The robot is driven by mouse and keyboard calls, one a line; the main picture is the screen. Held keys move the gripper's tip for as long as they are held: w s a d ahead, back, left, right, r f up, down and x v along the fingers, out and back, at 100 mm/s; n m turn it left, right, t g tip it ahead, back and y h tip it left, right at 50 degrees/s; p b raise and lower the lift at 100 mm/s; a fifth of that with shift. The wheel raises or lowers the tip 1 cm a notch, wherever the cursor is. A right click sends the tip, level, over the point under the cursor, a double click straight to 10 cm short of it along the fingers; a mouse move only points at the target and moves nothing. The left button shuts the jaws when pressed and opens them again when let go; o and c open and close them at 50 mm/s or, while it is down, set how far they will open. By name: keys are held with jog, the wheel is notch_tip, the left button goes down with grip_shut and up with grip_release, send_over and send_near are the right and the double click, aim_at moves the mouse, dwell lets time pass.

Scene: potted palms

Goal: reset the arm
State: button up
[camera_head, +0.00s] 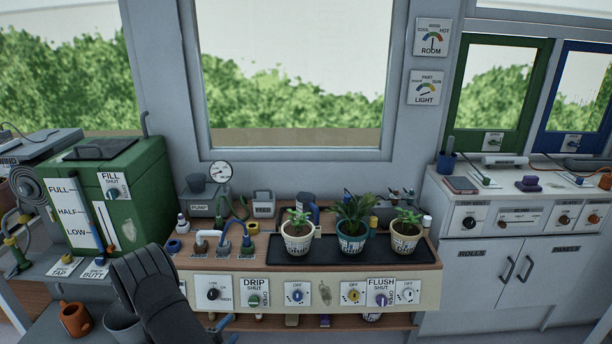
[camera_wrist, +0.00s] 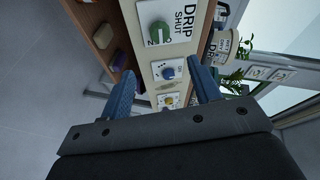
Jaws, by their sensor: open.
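My gripper (camera_wrist: 160,72) is open in the wrist view, with two blue fingers apart and nothing between them. Behind the gap is the cream control panel (camera_wrist: 147,52), turned sideways, with a green knob (camera_wrist: 158,32) marked DRIP SHUT, a blue knob (camera_wrist: 167,73) and a yellow knob (camera_wrist: 167,101). In the head view my dark arm reaches in from the bottom left, low in front of the bench's left end. Three potted palms stand in a row on the black tray (camera_head: 381,256): left (camera_head: 297,241), middle (camera_head: 351,243) and right (camera_head: 405,240).
A green tank (camera_head: 125,200) stands left of my arm. An orange watering can (camera_head: 75,319) and a grey bucket (camera_head: 122,326) are close to it, low down. Pipes (camera_head: 223,238) rise from the bench above it. A white cabinet (camera_head: 480,262) is at the right.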

jog(key=f+v, duration=0.1)
jog(key=v, duration=0.2)
send_near(254, 304)
jog(key=x, duration=0.8)
jog(key=shift+w, duration=0.4)
jog(key=shift+w+f+n, duration=0.2)
jog(key=shift+w+n, duration=0.05)
jog(key=shift+n, duration=0.05)
jog(key=n+t, duration=0.1)
jog(key=n, duration=0.3)
jog(key=shift+n+t+y, duration=0.4)
jog(key=n, duration=0.2)
jog(key=n+t+y, duration=0.1)
jog(key=n, duration=0.1)
jog(key=shift+s+d+n+y, duration=0.1)
jog(key=shift+d+n+y, duration=0.05)
jog(key=shift+n+y, duration=0.2)
jog(key=n+y, duration=0.1)
jog(key=n, duration=0.1)
jog(key=n+y, duration=0.1)
jog(key=n, duration=0.2)
jog(key=shift+d+t, duration=0.1)
jog(key=shift+t, duration=0.3)
jog(key=shift+n+y, duration=1.05)
jog(key=shift+n, duration=1.5)
